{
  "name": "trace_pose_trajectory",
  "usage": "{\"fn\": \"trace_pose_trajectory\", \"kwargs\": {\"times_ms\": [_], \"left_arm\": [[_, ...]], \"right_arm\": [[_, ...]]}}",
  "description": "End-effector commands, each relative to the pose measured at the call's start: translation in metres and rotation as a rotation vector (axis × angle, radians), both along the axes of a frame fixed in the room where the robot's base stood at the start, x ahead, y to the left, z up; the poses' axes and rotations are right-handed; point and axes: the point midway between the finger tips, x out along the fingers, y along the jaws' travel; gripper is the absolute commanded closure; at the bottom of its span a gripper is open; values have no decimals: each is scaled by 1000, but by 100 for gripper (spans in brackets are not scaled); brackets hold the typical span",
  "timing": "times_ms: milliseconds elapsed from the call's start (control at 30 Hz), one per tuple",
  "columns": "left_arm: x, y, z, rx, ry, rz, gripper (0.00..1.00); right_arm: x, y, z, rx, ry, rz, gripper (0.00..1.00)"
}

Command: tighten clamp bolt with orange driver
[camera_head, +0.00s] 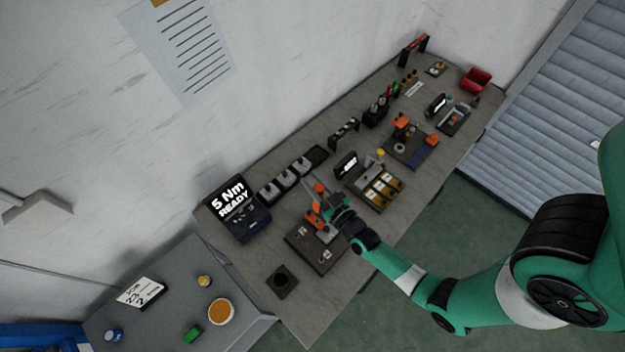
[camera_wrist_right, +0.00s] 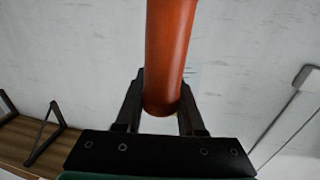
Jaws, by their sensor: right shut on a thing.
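My right gripper (camera_head: 325,200) is over the near half of the bench, above a dark fixture plate (camera_head: 324,262) with small metal parts. In the right wrist view my right gripper (camera_wrist_right: 160,105) is shut on the orange driver (camera_wrist_right: 168,50), a smooth orange cylinder between its two fingers. In the head view an orange part, apparently the driver (camera_head: 320,188), shows at the gripper. Another orange piece (camera_head: 313,221) sits just below, on the fixture. The driver's tip and the clamp bolt cannot be made out. My left gripper is not in view.
A dark box with a "5 Nm READY" display (camera_head: 235,212) stands left of the fixture. A row of dark holders (camera_head: 285,180) lies behind it. A tray with yellow parts (camera_head: 376,186) is to the right. A black square block (camera_head: 281,281) sits near the front corner.

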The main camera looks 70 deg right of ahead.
Motion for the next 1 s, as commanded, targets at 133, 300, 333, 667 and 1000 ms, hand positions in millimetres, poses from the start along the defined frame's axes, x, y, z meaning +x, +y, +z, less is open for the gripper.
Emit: {"fn": "trace_pose_trajectory", "kwargs": {"times_ms": [133, 300, 333, 667, 1000], "left_arm": [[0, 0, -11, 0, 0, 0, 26], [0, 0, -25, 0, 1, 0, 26], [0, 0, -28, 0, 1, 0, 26], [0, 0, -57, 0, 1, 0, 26], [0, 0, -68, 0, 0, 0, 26]], "right_arm": [[0, 0, -10, -2, -3, 0, 100], [0, 0, -25, -2, -3, 0, 100], [0, 0, -28, -2, -3, 0, 100], [1, 0, -58, -2, -3, 0, 100], [1, 0, -70, -2, -3, 0, 100]]}}
